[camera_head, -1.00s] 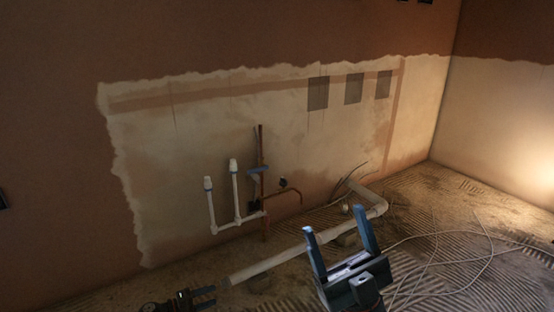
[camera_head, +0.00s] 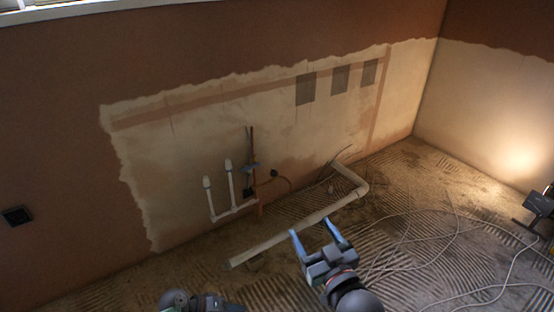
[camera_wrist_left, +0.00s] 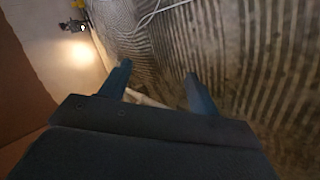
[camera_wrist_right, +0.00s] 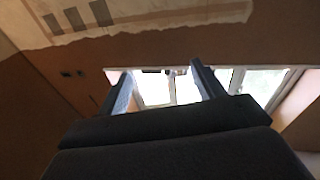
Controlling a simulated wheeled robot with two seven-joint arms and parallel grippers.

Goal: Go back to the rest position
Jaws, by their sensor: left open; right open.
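My right gripper (camera_head: 319,239) is at the lower middle of the head view, its two blue fingers apart with nothing between them. Its wrist view (camera_wrist_right: 164,82) shows both fingers spread against a window and a plastered wall. My left arm shows only in part at the bottom edge of the head view, and its fingers are hard to make out there. In the left wrist view the left gripper (camera_wrist_left: 160,86) has its fingers apart and empty, above the ridged floor, with a pale pipe end (camera_wrist_left: 146,98) seen between them farther off.
A large pale pipe (camera_head: 290,235) lies along the floor below the wall. White upright pipes (camera_head: 230,186) and copper pipes stand at the wall. Cables (camera_head: 455,237) trail over the ridged floor at right. A lit work lamp (camera_head: 538,205) stands at the right edge.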

